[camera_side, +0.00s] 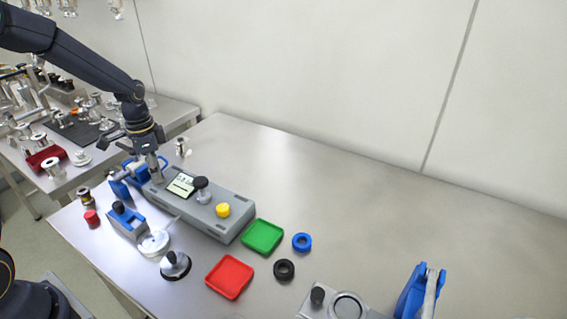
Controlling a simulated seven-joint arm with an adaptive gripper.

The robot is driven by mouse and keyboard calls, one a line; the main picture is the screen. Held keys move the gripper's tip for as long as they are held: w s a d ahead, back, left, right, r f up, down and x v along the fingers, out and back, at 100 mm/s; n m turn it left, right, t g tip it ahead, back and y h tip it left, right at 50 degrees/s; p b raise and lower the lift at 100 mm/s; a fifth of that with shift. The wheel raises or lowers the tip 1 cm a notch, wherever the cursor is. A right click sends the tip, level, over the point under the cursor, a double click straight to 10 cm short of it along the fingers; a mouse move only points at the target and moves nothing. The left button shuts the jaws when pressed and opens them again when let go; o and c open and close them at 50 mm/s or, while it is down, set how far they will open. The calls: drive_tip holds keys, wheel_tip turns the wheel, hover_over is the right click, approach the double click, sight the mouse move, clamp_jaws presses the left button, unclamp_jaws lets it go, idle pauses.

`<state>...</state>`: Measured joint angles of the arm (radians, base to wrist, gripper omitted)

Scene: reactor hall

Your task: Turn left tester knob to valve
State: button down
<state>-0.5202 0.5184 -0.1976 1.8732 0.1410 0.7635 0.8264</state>
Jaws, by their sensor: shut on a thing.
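The tester (210,205) is a long grey box on the steel table, with a small screen (181,185) on its top. A yellow knob (222,210) sits near its right end, and a black knob on a silver stem (202,188) stands near its middle. My gripper (155,177) points down at the left end of the tester, left of the screen. It is shut on the left tester knob, which the fingers mostly hide. The knob's exact angle and the screen's text cannot be read.
Blue clamp parts (121,188) stand close left of my gripper. In front are a black-knobbed blue block (126,219) and a silver-black flange (175,264). A green tray (262,236), red tray (229,277) and blue ring (302,242) lie right. The table's back right is clear.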

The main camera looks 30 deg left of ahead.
drive_tip(key=m, duration=0.3)
drive_tip(key=shift+m, duration=0.3)
idle(0.3)
drive_tip(key=c, duration=0.9)
unclamp_jaws()
drive_tip(key=shift+o, duration=0.2)
wheel_tip(320, 180, up, 12)
